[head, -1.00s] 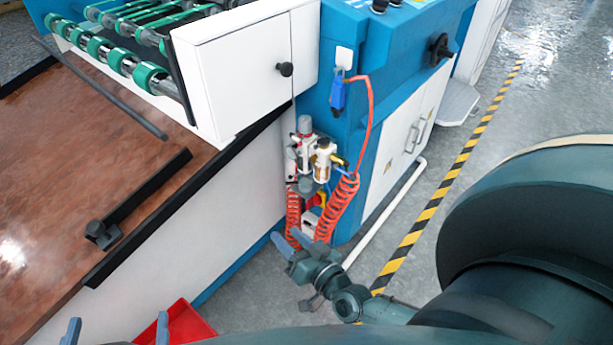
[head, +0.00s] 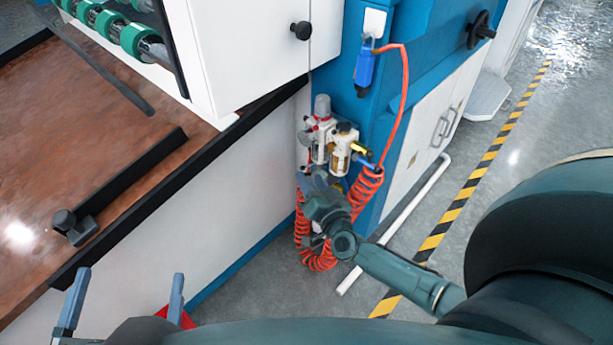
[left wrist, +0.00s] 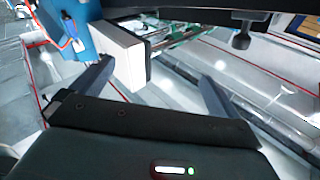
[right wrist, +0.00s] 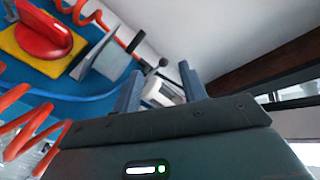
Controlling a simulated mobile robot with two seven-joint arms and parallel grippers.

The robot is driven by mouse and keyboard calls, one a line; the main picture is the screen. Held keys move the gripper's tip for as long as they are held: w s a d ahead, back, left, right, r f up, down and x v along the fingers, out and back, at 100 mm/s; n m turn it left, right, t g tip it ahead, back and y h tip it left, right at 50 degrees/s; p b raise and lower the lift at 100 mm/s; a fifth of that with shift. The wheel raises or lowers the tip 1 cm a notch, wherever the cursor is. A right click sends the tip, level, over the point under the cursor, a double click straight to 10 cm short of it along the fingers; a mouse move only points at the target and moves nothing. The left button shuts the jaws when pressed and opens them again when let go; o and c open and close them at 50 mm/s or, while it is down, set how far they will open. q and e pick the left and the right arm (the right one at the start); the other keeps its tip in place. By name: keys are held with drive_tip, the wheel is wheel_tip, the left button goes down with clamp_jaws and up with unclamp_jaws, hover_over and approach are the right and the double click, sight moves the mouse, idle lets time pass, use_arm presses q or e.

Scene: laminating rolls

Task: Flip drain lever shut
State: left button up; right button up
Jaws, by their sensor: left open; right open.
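The air filter unit (head: 335,135), with its white and amber parts, hangs on the blue machine in the head view. My right gripper (head: 318,180) is open just below and in front of it, and hides its lower part. In the right wrist view, a small dark lever with a round knob (right wrist: 151,69) shows just beyond the open fingers of my right gripper (right wrist: 160,85). A pale fitting (right wrist: 162,90) lies between these fingers, apparently not gripped. I cannot tell for sure which piece is the drain lever. My left gripper (head: 125,290) is open and empty at lower left.
A coiled red hose (head: 318,245) hangs around my right gripper. A red knob on a yellow plate (right wrist: 42,35) and a grey box (right wrist: 108,58) are close by in the right wrist view. A red bin (head: 184,318) and a white pipe (head: 400,220) are near the floor.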

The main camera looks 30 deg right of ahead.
use_arm(q)
drive_tip(key=shift+d+b, duration=0.15)
drive_tip(key=shift+b, duration=0.25)
use_arm(e)
drive_tip(key=w, duration=0.3)
drive_tip(key=shift+w+d, duration=0.2)
drive_tip(key=shift+w, duration=0.1)
drive_tip(key=shift+c, duration=0.5)
